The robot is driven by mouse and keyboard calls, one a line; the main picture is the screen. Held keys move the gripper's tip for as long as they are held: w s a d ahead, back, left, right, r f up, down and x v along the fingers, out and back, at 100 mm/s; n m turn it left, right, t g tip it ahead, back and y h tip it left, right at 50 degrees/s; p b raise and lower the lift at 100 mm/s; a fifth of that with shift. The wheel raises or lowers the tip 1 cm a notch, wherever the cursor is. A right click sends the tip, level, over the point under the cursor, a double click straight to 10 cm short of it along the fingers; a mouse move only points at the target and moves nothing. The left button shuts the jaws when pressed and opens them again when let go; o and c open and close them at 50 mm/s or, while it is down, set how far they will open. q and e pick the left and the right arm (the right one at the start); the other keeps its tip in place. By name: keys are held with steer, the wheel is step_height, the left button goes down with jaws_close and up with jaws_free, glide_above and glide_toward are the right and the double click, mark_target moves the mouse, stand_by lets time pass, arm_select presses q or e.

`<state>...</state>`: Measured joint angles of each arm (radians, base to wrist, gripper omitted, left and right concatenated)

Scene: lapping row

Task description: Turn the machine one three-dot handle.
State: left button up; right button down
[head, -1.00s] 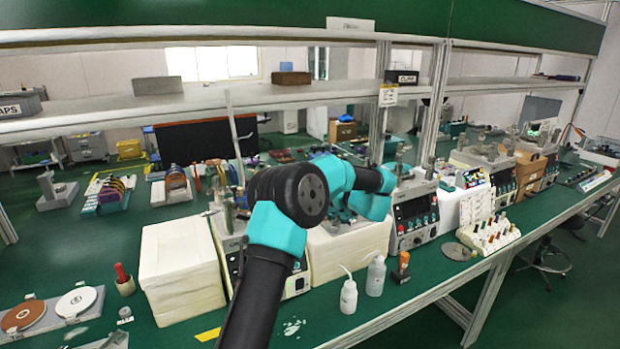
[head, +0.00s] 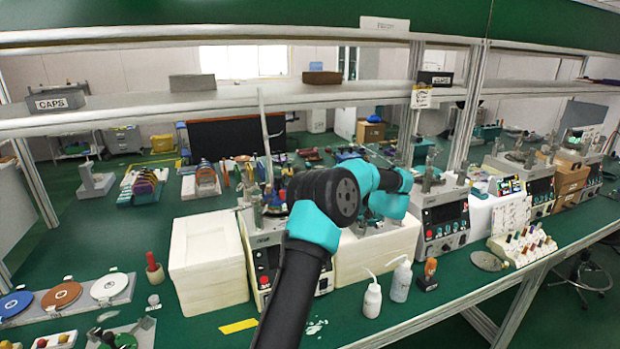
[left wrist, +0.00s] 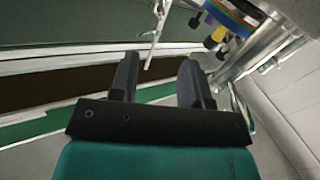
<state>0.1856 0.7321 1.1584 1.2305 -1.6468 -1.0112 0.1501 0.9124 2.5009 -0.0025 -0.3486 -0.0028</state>
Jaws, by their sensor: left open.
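A grey lapping machine (head: 268,262) with a control panel stands on the green bench, left of my arm. My arm covers part of it. No three-dot handle can be made out in the head view. In the left wrist view my left gripper (left wrist: 158,72) is open, with nothing between its fingers. A thin pale metal piece (left wrist: 156,32) shows beyond the fingertips, apart from them. I cannot tell which part it is. In the head view the left gripper's fingers cannot be made out. My right gripper is not in view.
White foam blocks (head: 208,265) flank the machine. A second machine (head: 440,222) stands to the right. Two white bottles (head: 372,299) and an orange-topped item (head: 430,268) stand near the front edge. Disc plates (head: 61,296) lie at left. A shelf (head: 240,100) crosses above.

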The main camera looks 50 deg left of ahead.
arm_select(q)
steer(key=a, duration=0.4)
steer(key=s+a, duration=0.1)
steer(key=a, duration=0.4)
steer(key=s+a, duration=0.1)
steer(key=a, duration=0.4)
steer(key=shift+a, duration=0.1)
jaws_close()
